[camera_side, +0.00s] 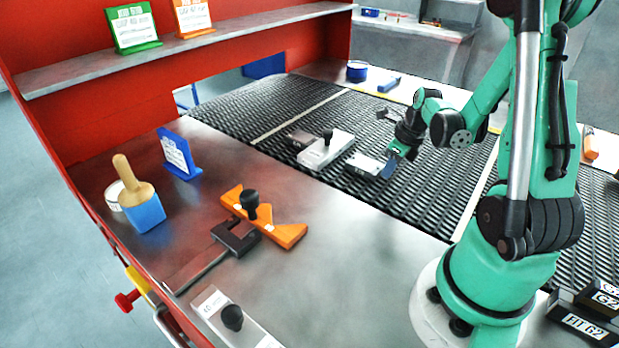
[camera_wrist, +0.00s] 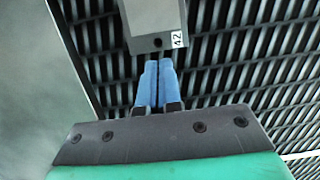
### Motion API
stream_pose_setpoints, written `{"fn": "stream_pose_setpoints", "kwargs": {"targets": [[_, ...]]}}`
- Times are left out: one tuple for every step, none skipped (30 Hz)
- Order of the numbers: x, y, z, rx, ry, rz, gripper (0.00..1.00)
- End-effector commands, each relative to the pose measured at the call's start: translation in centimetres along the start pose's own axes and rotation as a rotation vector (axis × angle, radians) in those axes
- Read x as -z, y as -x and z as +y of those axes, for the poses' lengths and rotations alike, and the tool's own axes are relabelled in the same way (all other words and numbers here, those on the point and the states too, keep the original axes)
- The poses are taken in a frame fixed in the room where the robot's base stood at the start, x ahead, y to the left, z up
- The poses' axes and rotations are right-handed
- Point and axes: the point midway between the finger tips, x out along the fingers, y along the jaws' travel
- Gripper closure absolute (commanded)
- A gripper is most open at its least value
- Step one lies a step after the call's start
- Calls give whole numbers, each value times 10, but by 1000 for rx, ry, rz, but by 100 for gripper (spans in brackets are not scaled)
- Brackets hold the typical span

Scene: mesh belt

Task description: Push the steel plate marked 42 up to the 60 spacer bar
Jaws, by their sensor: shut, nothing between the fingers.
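The steel plate marked 42 (camera_wrist: 153,22) lies on the mesh belt; its 42 label shows in the wrist view, and the plate also shows in the side view (camera_side: 364,165). A pale spacer bar with a black knob (camera_side: 324,151) lies to its left in the side view, with a narrow strip of belt seeming to show between them. Its number is not readable. My gripper (camera_wrist: 157,65) is shut and empty, its blue fingers at the plate's near edge. In the side view my gripper (camera_side: 388,170) is at the plate's right end; I cannot tell if they touch.
A dark block (camera_side: 299,138) lies beyond the spacer bar. The belt (camera_side: 420,195) in front of my gripper is clear.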

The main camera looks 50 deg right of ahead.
Motion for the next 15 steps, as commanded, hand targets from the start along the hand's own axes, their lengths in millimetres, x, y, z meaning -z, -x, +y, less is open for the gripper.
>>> {"fn": "stream_pose_setpoints", "kwargs": {"targets": [[0,0,0,0,0,0,100],[0,0,0,0,0,0,100],[0,0,0,0,0,0,100],[0,0,0,0,0,0,100],[0,0,0,0,0,0,100],[0,0,0,0,0,0,100],[0,0,0,0,0,0,100],[-1,0,0,0,1,0,100],[-4,-1,0,0,2,0,100],[-8,-2,0,-1,4,0,100],[-13,-3,0,-1,6,0,100],[-20,-5,0,-2,6,-1,100],[-26,-6,1,-2,7,-1,100],[-30,-8,0,-2,6,-1,100],[-36,-9,0,-2,6,-1,100]]}}
